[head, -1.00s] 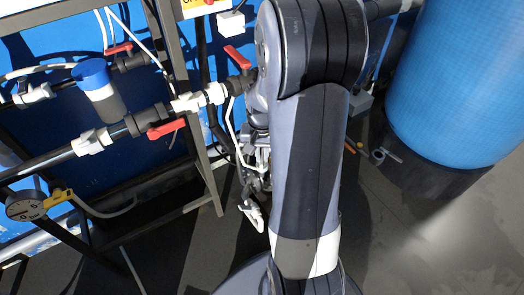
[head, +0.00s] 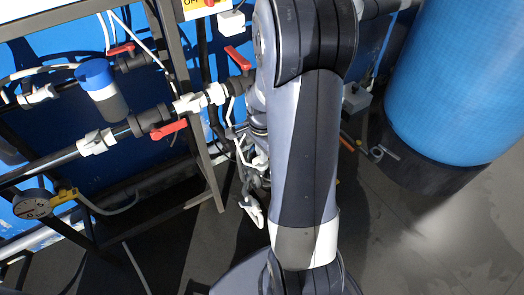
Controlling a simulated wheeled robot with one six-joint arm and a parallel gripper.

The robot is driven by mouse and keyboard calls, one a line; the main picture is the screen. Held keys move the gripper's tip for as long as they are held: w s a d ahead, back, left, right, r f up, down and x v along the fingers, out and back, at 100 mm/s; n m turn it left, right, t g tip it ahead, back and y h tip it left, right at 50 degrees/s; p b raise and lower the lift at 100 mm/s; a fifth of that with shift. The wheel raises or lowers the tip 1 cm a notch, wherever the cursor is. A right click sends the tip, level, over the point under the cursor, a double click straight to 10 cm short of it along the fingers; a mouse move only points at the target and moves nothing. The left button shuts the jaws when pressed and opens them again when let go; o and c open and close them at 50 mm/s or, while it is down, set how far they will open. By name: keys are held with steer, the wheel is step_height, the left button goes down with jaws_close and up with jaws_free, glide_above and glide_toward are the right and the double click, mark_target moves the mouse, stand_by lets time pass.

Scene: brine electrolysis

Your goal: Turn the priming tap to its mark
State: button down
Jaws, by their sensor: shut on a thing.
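A round grey dial (head: 33,204) with dark marks is at the lower left of the pipework. A yellow lever (head: 65,194) sits beside it. Red-handled valves show on the pipes: one handle (head: 168,130) on the lower pipe, one (head: 238,58) near my arm and one (head: 121,49) above. I cannot tell which of these is the priming tap. My gripper (head: 252,205) is low in the middle, partly hidden behind my arm. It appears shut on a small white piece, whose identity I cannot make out. It is well apart from the dial and the yellow lever.
A dark frame (head: 207,165) carries the pipes. A large blue tank (head: 455,75) on a dark base fills the upper right. Small loose items (head: 376,153) lie on the floor beside it. The floor at lower right is clear.

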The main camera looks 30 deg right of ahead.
steer(key=shift+m, duration=0.7)
steer(key=c, duration=1.5)
jaws_free()
steer(key=shift+r, duration=0.1)
step_height(320, 180, up, 11)
steer(key=shift+f+p, duration=0.15)
steer(key=shift+p, duration=1.05)
